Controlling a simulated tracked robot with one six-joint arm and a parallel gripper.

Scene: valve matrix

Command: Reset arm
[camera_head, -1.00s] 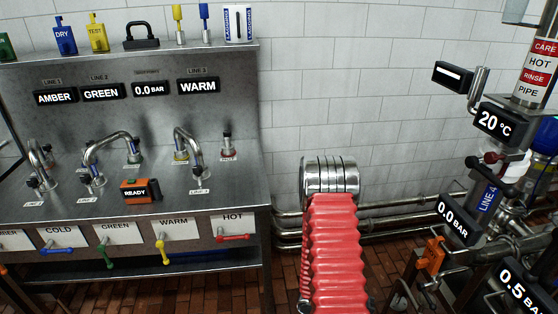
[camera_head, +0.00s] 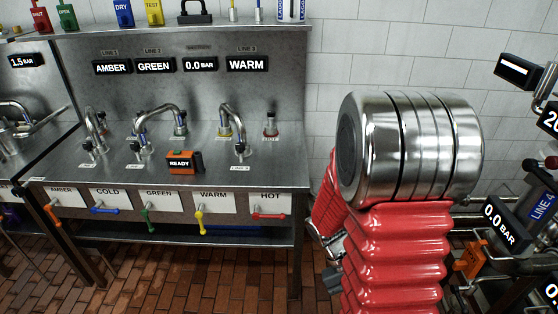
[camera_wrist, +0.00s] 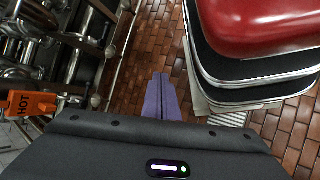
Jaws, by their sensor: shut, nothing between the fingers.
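My arm, with a ribbed red sleeve and a banded silver joint, rises at the right of the head view and is folded close to the camera. In the wrist view my gripper (camera_wrist: 162,98) shows as two purple fingers lying side by side. They are shut and empty, over the brick floor (camera_wrist: 150,45). In the head view the fingers are hidden; only part of the lower arm shows behind the red sleeve.
A steel valve bench (camera_head: 85,168) with pipes, an orange READY box (camera_head: 184,162) and colored handles stands at the left. Pipework with a 0.0 BAR gauge (camera_head: 499,223) is close at right. An orange HOT tag (camera_wrist: 30,103) is near the gripper. Brick floor (camera_head: 195,268) lies open in front.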

